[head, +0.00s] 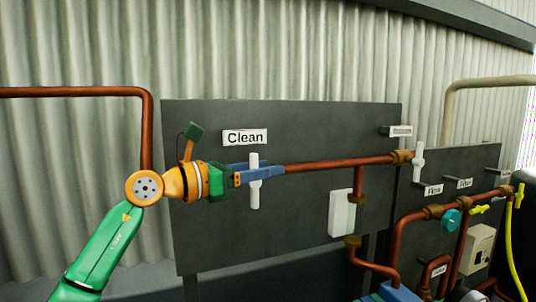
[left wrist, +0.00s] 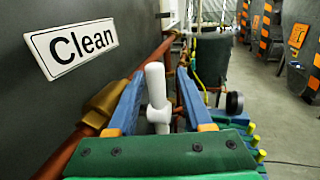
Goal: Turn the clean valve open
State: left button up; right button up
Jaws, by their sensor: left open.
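The clean valve's white handle (head: 254,182) stands upright on the copper pipe (head: 318,166), below the "Clean" label (head: 245,137) on the dark panel. My left gripper (head: 262,172) reaches in from the left at the handle's height. In the left wrist view, the white handle (left wrist: 156,98) stands between the two blue fingers of my left gripper (left wrist: 158,90), which are open on either side of it. I cannot tell whether either finger touches it. The "Clean" label (left wrist: 70,47) is at the upper left there. My right gripper cannot be made out.
The dark panel (head: 210,235) is close behind my left gripper. Another white valve handle (head: 418,162) is farther right on the pipe. A white box (head: 341,212) hangs below the pipe. More pipes, a teal valve (head: 451,220) and a yellow hose (head: 514,250) are at the right.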

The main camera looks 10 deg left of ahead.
pick_arm(q)
jog(key=shift+w+d+f, duration=0.15)
jog(key=shift+w+d, duration=0.2)
jog(key=shift+w, duration=0.3)
jog(key=shift+s, duration=0.15)
grip_shut()
pick_arm(e)
jog(key=shift+w+r, duration=0.25)
jog(key=shift+w, duration=0.1)
